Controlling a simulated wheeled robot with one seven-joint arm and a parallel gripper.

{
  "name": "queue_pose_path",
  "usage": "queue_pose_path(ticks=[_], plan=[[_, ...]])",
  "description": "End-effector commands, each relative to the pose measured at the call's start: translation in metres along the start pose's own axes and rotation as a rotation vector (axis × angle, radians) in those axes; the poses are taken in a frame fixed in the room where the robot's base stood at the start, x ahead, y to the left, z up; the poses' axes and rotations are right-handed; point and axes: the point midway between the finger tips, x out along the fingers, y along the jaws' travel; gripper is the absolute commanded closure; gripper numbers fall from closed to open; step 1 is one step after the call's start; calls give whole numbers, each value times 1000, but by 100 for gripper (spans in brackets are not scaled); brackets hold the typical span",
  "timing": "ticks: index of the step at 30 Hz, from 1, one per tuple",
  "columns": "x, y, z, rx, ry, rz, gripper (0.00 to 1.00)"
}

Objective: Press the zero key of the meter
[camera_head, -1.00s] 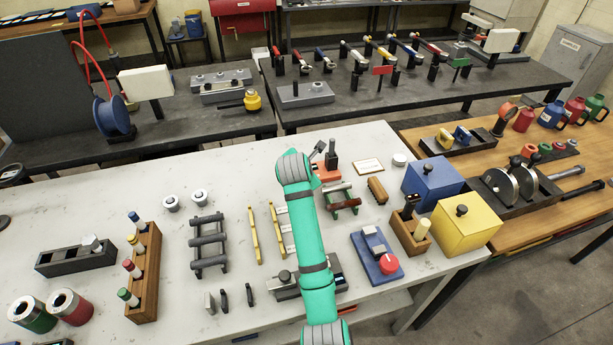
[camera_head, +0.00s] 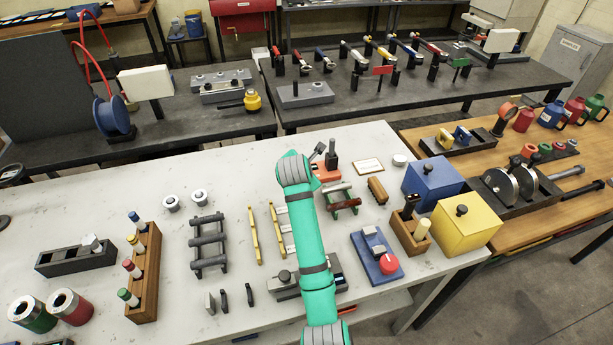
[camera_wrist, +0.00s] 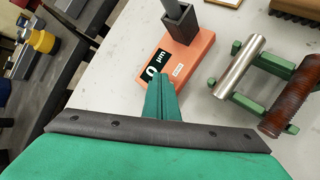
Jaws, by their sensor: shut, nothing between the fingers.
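The meter is an orange block (camera_wrist: 199,57) with a dark upright post (camera_wrist: 180,22). Its black display (camera_wrist: 154,68) reads 0 and a unit that looks like µm. A small white label (camera_wrist: 178,70) is on its top face beside the display. In the head view the meter (camera_head: 327,172) shows partly behind my arm. My gripper (camera_wrist: 161,82) is shut and empty, its green fingertips at the near edge of the meter, just below the display. The zero key is not clearly visible and may be hidden by the fingers. I cannot tell whether the fingertips touch the meter.
To the right of the meter stands a green rack (camera_wrist: 240,98) with a steel rod (camera_wrist: 240,65) and a brown ribbed rod (camera_wrist: 292,97). A framed card (camera_head: 369,166) lies behind. Bare white bench (camera_wrist: 115,75) lies to the meter's left.

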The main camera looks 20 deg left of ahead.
Motion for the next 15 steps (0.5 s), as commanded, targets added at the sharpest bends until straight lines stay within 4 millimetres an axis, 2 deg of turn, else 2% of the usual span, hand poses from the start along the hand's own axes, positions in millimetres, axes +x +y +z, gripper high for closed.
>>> queue_pose_path(ticks=[15], plan=[[-11,8,8,0,1,0,100]])
